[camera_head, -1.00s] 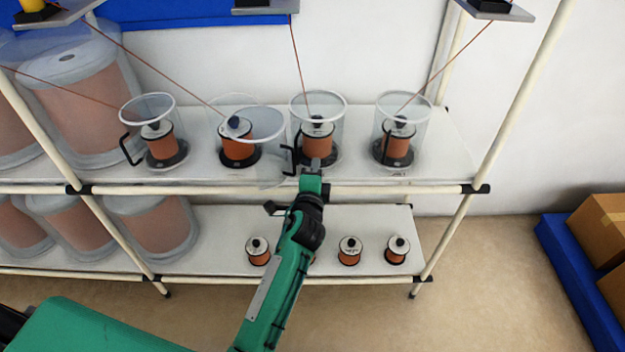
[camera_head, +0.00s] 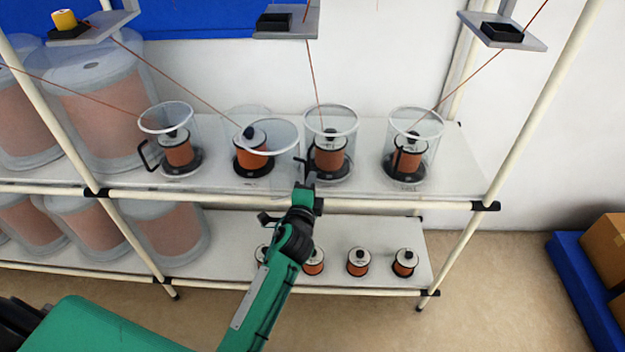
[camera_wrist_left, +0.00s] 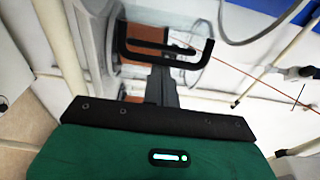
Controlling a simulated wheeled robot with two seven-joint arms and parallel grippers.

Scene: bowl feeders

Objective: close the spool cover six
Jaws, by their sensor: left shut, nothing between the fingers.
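Several clear spool covers stand around copper spools on the upper shelf; no number is legible, so I cannot tell which is six. The second cover from the left (camera_head: 272,137) has a clear half swung out to the front right of its spool (camera_head: 253,152). The third cover (camera_head: 331,122) stands around its spool (camera_head: 329,154). My left gripper (camera_head: 304,181) is shut and empty at the front shelf edge, between these two covers. In the left wrist view a black handle (camera_wrist_left: 165,58) lies just ahead of the gripper's fingers (camera_wrist_left: 161,86); contact is unclear.
The first cover (camera_head: 166,115) and the fourth cover (camera_head: 416,120) stand to either side. A white rail (camera_head: 400,204) runs along the shelf front. Small spools (camera_head: 357,262) stand on the lower shelf. Wires run up to grey brackets (camera_head: 287,22).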

